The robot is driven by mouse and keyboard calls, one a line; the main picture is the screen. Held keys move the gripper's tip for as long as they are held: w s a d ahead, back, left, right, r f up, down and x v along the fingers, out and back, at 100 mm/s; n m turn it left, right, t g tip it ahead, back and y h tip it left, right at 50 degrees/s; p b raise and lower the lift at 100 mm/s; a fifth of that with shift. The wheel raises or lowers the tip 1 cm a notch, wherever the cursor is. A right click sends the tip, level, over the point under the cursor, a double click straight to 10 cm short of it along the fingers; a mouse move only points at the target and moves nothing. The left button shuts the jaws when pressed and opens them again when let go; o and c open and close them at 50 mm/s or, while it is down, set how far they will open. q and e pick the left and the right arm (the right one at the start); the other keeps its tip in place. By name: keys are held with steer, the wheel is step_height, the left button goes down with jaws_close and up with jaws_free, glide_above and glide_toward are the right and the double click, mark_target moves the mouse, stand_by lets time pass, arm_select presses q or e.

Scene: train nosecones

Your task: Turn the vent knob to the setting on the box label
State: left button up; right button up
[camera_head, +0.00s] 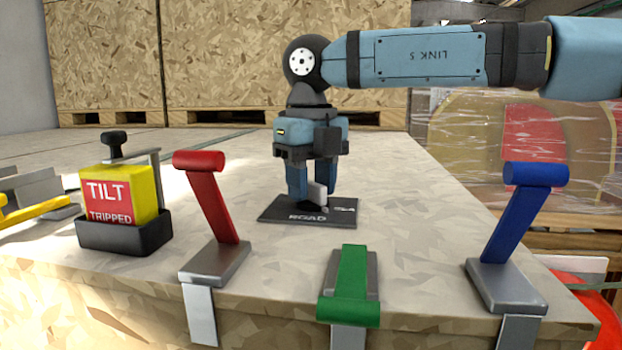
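A dark plate (285,213) lies on top of the large box, with the word ROAD on its near edge and a smaller, hard-to-read word at its right. The fingers hide part of the knob and the far part of the plate. No box label with a setting is readable here. My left gripper is not in view.
A yellow TILT indicator (120,195) marked TRIPPED sits at left. Wooden crates (285,55) stand behind; wrapped cargo is at right.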

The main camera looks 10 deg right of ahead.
jaws_close()
